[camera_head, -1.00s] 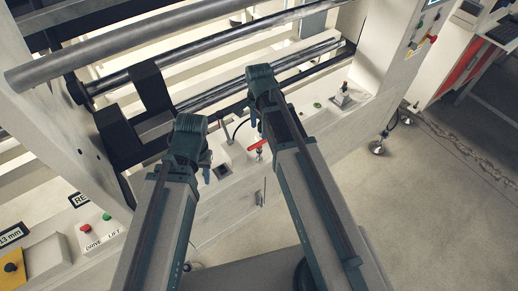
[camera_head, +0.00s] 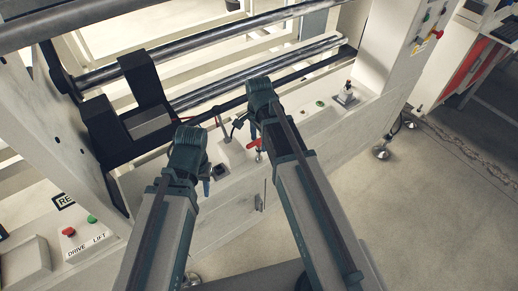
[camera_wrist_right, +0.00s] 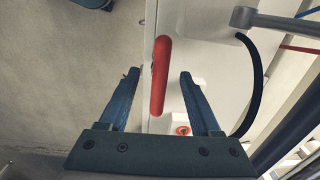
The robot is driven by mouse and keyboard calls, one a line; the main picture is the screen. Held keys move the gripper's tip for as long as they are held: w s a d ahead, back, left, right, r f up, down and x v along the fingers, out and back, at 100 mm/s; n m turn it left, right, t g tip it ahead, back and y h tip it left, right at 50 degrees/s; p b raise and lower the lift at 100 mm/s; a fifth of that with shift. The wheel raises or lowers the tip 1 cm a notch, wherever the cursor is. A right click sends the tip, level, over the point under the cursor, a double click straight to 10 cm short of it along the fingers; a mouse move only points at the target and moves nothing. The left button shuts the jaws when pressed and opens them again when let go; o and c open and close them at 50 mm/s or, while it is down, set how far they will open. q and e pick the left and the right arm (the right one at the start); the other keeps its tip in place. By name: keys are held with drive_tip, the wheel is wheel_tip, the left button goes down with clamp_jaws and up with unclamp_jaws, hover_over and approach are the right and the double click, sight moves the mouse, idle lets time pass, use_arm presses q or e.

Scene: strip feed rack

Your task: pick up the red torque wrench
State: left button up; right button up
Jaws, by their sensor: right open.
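The red torque wrench (camera_head: 253,145) shows as a short red handle on the pale machine ledge, partly covered by my right arm in the head view. In the right wrist view its red handle (camera_wrist_right: 160,78) lies lengthwise between the two fingers in the picture, with clear gaps on both sides. My right gripper (camera_wrist_right: 159,73) is open and empty; its height over the handle cannot be told. In the head view my right gripper (camera_head: 252,130) is close to the wrench. My left gripper (camera_head: 206,186) hangs left of it at the ledge's front, its jaws unclear.
A black cable (camera_wrist_right: 257,75) curves right of the wrench, and a grey metal bar (camera_wrist_right: 280,22) lies beyond. A red round part (camera_wrist_right: 182,130) sits near the right finger. Rollers (camera_head: 200,52) span behind the ledge. Open floor (camera_head: 440,210) lies at the right.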

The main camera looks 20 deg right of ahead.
sight(259, 147)
wheel_tip(259, 147, down, 4)
drive_tip(key=b, duration=0.3)
drive_tip(key=shift+f, duration=0.1)
drive_tip(key=shift+c, duration=0.2)
clamp_jaws()
